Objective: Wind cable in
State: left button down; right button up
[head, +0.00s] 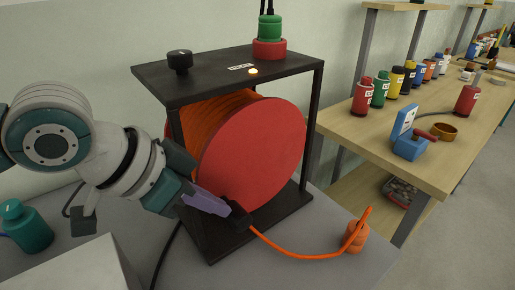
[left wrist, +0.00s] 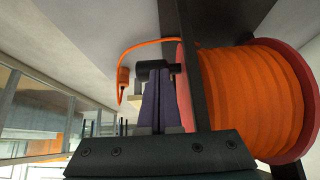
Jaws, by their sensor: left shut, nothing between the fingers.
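The cable reel is a drum with red side discs (head: 255,150), wound with orange cable (head: 215,115) and set in a black frame (head: 225,75). Orange cable also fills the drum in the left wrist view (left wrist: 250,95). A loose length of orange cable (head: 300,255) runs from the frame's low front to an orange plug (head: 355,236) on the grey surface. My left gripper (head: 222,207) is shut and empty at the frame's front, beside a dark block. In the left wrist view its purple fingers (left wrist: 160,100) are together near a black cylinder (left wrist: 155,69); contact is unclear. My right gripper is out of view.
A black knob (head: 179,62), a lit amber lamp (head: 253,71) and a red-green connector (head: 269,38) are on the frame's top. A teal container (head: 25,228) stands at left. A wooden bench (head: 430,165) with several bottles is at right.

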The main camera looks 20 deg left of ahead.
pick_arm(q)
jog(key=shift+t+h, duration=0.4)
jog(key=shift+t, duration=0.2)
jog(key=shift+w+d+f+b, duration=0.15)
jog(key=shift+f+b, duration=0.35)
jog(key=shift+f, duration=0.4)
jog(key=shift+w+d+f+b, duration=0.1)
jog(key=shift+w+f+b, duration=0.1)
jog(key=shift+f+b, duration=0.5)
jog(key=shift+w+d+f+b, duration=0.15)
jog(key=shift+f+b, duration=0.2)
jog(key=shift+f, duration=0.7)
jog(key=shift+r, duration=0.1)
